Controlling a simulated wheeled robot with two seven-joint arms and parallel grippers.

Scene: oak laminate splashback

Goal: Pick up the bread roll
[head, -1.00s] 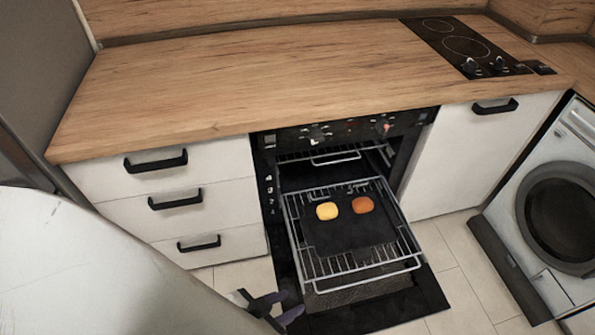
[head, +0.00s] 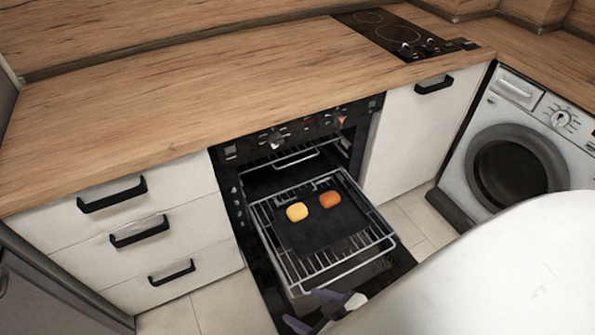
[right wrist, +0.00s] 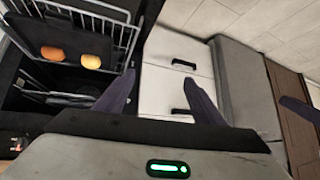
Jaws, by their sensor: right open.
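Two small rounded items lie side by side on a dark tray (head: 320,234) on the pulled-out oven rack. One is yellow (head: 297,212) and the other is orange-brown (head: 330,199); I cannot tell for certain which is the bread roll. In the right wrist view the orange-brown item (right wrist: 52,53) and the yellowish item (right wrist: 91,61) show at the upper left. My right gripper (head: 312,311) is open and empty, in front of the rack and apart from both items. Its two purple fingers (right wrist: 160,98) are spread in the right wrist view. My left gripper is not in the head view.
The wire rack (head: 258,222) juts out above the lowered oven door (head: 403,262). White drawers (head: 160,235) stand left of the oven, a washing machine (head: 520,165) to the right. The wooden counter (head: 170,95) is clear, with a black hob (head: 395,35) at the back right.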

